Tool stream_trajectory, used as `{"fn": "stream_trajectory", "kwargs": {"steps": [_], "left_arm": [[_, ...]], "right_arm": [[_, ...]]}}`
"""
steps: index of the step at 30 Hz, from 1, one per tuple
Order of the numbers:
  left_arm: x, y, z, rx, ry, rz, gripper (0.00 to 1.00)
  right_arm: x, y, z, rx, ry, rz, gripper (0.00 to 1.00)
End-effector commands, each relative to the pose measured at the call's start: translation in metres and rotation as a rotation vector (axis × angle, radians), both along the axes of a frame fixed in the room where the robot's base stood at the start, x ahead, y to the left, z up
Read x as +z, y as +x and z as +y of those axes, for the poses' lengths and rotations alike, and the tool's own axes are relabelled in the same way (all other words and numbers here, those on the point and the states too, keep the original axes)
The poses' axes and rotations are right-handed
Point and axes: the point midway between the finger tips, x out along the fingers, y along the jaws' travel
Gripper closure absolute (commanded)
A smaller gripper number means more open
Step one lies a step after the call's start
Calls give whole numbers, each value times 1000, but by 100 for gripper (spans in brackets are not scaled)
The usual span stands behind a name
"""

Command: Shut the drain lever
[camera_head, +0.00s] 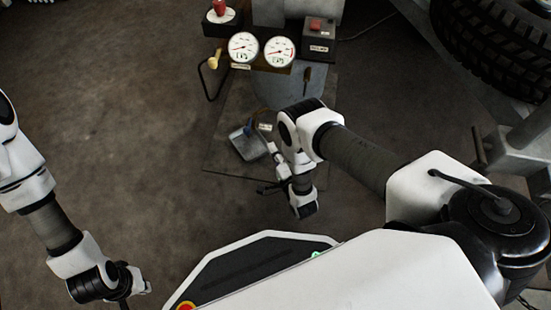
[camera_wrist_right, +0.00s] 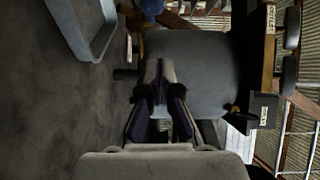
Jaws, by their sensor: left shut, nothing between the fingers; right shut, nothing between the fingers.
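The drain lever (camera_head: 250,129) appears as a small blue handle low at the foot of the grey tank (camera_head: 290,85), beside a small pale tag. The lever's exact angle is hard to tell. My right gripper (camera_wrist_right: 159,68) is shut and empty, pointing at the tank, apart from the blue lever. In the head view it is partly hidden by my arm. My left gripper (camera_head: 125,301) is shut and empty at the bottom left, far from the tank.
A grey drain tray (camera_head: 248,143) lies on the floor below the lever; its rim shows in the wrist view (camera_wrist_right: 96,50). Two gauges (camera_head: 261,50) and a red-button box (camera_head: 318,35) sit above the tank. A large tyre (camera_head: 500,45) stands at the right. Floor at left is clear.

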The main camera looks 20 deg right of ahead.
Motion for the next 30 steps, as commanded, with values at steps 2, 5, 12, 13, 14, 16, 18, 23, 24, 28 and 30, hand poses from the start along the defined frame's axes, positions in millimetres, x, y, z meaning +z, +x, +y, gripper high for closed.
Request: {"fn": "stream_trajectory", "kwargs": {"steps": [2, 5, 12, 13, 14, 16, 18, 23, 24, 28, 30], "left_arm": [[-16, 1, 0, 2, 0, -2, 100], [-28, 1, 0, 5, 0, -4, 100], [-49, 3, 1, 8, 1, -9, 100], [-50, 4, 1, 8, 1, -10, 100], [-50, 4, 1, 8, 1, -10, 100], [-51, 4, 1, 8, 1, -11, 100], [-50, 4, 1, 8, 2, -11, 100], [-49, 4, 1, 8, 2, -11, 100], [-49, 4, 1, 8, 2, -11, 100], [-49, 4, 1, 8, 1, -11, 100], [-49, 4, 1, 8, 1, -11, 100]], "right_arm": [[-6, 19, 1, 0, 0, -4, 100], [-7, 41, 1, 0, 0, -3, 100], [-7, 69, 26, 2, 1, -1, 100], [-6, 71, 28, 1, 1, -1, 100], [-6, 72, 29, 1, 1, 0, 100], [-5, 73, 31, 1, 0, 1, 100], [-4, 74, 31, 0, 0, 1, 100], [-3, 74, 31, 0, 0, 1, 100], [-3, 74, 31, 0, 0, 1, 100], [-3, 74, 31, -3, 0, 1, 100], [-3, 75, 31, -7, 1, 1, 100]]}}
